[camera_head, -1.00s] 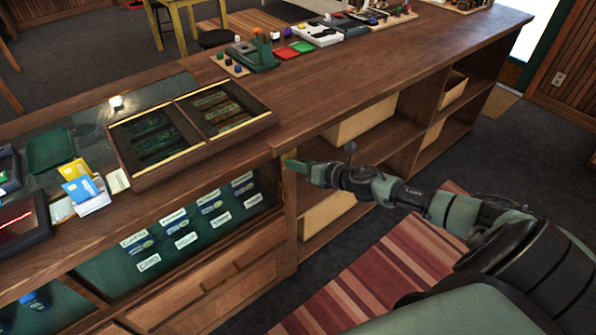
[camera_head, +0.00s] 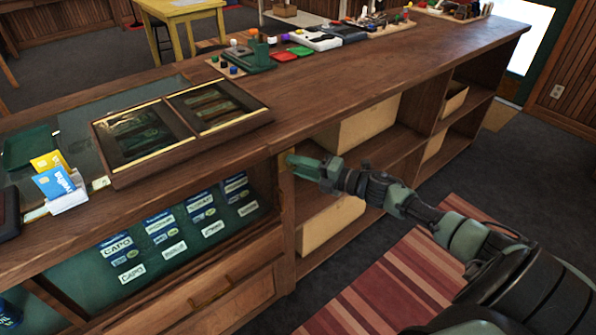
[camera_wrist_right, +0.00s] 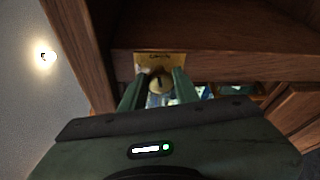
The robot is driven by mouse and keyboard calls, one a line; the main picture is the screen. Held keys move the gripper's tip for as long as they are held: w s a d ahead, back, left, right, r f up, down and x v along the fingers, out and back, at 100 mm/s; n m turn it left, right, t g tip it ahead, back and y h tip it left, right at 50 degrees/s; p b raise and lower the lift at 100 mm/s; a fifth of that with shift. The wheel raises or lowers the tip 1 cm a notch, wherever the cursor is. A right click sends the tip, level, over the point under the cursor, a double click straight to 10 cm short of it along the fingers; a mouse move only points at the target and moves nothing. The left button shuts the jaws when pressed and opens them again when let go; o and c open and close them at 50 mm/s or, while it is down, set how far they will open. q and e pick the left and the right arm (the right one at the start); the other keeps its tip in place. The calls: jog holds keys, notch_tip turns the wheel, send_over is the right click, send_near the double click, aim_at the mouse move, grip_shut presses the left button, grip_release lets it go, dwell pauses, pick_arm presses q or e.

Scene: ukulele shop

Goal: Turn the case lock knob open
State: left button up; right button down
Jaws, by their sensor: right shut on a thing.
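The case lock knob (camera_wrist_right: 160,82) is a round brass-coloured knob with a dark slot, on a small lettered plate (camera_wrist_right: 157,60) fixed to the wooden counter front. In the right wrist view my right gripper (camera_wrist_right: 160,90) has its two green fingers on either side of the knob, shut on it. In the head view the right gripper (camera_head: 292,163) reaches the counter's post beside the glass case front (camera_head: 170,245), and its fingertips largely hide the knob there. My left gripper is in neither view.
The wooden counter (camera_head: 360,90) runs to the upper right, with open shelves holding boxes (camera_head: 360,125). A framed display tray (camera_head: 180,125) and card holders (camera_head: 58,185) stand on top. A striped rug (camera_head: 385,265) covers the floor in front.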

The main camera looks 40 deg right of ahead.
jog(key=shift+f+m+t+b, duration=0.15)
jog(key=shift+m+t+b, duration=0.35)
jog(key=shift+m, duration=0.6)
jog(key=c, duration=1.1)
grip_release()
jog(key=shift+s+d, duration=0.1)
jog(key=shift+s+d, duration=0.15)
jog(key=shift+s, duration=0.2)
jog(key=v, duration=0.6)
jog(key=shift+s+d+b, duration=0.25)
jog(key=shift+s+b, duration=0.05)
jog(key=shift+s, duration=0.05)
